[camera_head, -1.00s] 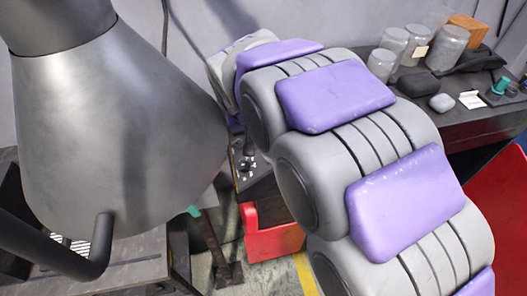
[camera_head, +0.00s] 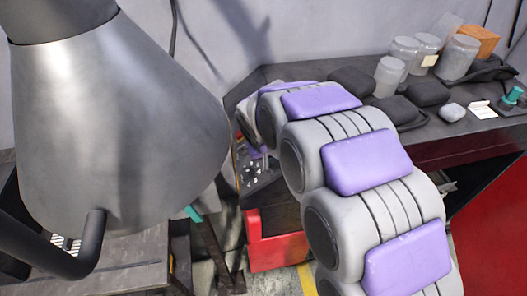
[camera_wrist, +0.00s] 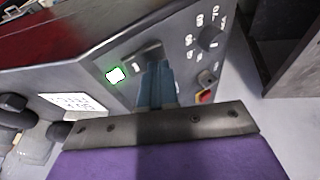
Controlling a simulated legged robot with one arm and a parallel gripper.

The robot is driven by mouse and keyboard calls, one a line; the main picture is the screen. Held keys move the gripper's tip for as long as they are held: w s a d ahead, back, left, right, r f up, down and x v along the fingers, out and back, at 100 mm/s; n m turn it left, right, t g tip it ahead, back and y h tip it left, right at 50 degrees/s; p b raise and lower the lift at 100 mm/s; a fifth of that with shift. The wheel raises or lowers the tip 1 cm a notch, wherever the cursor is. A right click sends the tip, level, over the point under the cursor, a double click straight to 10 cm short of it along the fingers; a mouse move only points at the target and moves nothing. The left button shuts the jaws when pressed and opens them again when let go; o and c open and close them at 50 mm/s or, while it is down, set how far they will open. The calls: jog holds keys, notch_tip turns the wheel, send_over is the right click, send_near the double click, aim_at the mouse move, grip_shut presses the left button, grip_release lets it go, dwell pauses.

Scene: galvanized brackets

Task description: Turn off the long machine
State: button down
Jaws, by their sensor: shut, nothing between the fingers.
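In the wrist view a grey slanted control panel (camera_wrist: 180,62) fills the middle. It has a lit pale green square button (camera_wrist: 116,75), a dark round knob (camera_wrist: 210,39) with white markings, and a red and yellow control (camera_wrist: 205,97) at its lower right. My gripper (camera_wrist: 156,70) is shut and empty, its blue-grey fingers pointing at the panel between the green button and the knob. I cannot tell whether the fingertips touch the panel. In the head view a dark panel with small white marks (camera_head: 253,172) shows left of my arm; my gripper is hidden there.
A large grey metal hood (camera_head: 120,130) stands at the left. A dark bench (camera_head: 440,135) at the back right holds glass jars (camera_head: 459,57), dark pouches and an orange-brown block (camera_head: 478,40). A red box (camera_head: 275,247) is below my arm.

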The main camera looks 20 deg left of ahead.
jog(key=shift+w+d+f, duration=0.1)
jog(key=shift+f, duration=0.5)
jog(key=shift+a, duration=0.2)
jog(key=shift+d, duration=0.15)
jog(key=shift+f+t+h+b, duration=0.3)
jog(key=shift+h+b, duration=0.05)
jog(key=shift+h, duration=0.05)
jog(key=shift+r, duration=0.1)
